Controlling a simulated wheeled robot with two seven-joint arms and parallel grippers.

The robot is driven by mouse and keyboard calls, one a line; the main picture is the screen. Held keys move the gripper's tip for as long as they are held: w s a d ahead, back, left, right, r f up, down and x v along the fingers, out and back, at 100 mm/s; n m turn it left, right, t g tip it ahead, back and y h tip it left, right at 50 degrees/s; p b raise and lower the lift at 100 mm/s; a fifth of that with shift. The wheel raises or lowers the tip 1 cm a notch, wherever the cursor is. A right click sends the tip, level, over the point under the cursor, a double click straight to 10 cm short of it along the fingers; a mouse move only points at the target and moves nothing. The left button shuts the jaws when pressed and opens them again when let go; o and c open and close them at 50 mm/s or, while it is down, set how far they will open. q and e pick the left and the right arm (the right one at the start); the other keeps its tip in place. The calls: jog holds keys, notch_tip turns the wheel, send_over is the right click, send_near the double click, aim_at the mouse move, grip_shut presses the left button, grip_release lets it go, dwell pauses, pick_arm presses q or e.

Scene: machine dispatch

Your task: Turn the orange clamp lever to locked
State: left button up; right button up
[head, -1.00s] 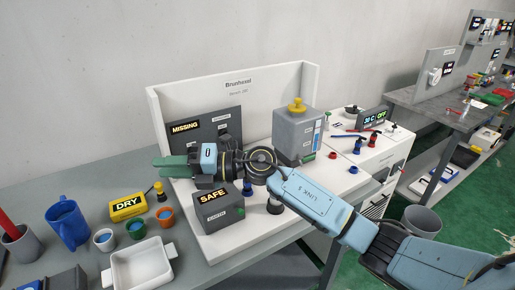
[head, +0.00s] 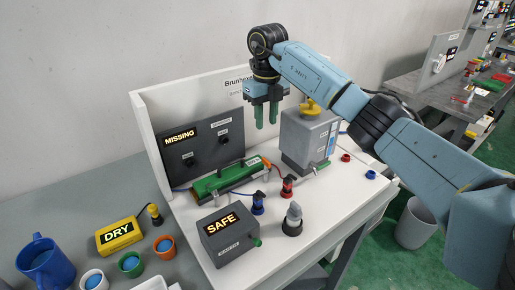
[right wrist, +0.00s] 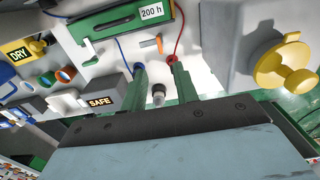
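The orange clamp lever (right wrist: 159,44) shows in the right wrist view as a short orange bar with a grey part beside it. It lies near the edge of a green box (right wrist: 112,22) labelled "200 h". My right gripper (head: 266,116) hangs above the back of the bench, fingers down, open and empty. In the wrist view its fingertips (right wrist: 155,65) are apart, with the lever showing beyond them. My left gripper is not in view.
A grey machine with a yellow knob (head: 307,138) stands to the right. A dark "MISSING" panel (head: 205,150) stands at the back left. A "SAFE" box (head: 229,234), a blue plug (head: 258,204), a red plug (head: 287,188) and a grey knob (head: 293,218) stand at the front.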

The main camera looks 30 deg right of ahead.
aim_at(266, 160)
jog(key=f, duration=0.6)
jog(key=shift+s+f, duration=0.15)
jog(key=shift+s, duration=0.25)
notch_tip(266, 160, down, 6)
jog(key=shift+r+p, duration=0.2)
jog(key=shift+p, duration=0.2)
jog(key=shift+w+f, duration=0.1)
jog(key=shift+f, duration=0.4)
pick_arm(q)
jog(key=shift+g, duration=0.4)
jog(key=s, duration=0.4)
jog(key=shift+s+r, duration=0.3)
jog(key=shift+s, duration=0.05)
pick_arm(e)
grip_shut()
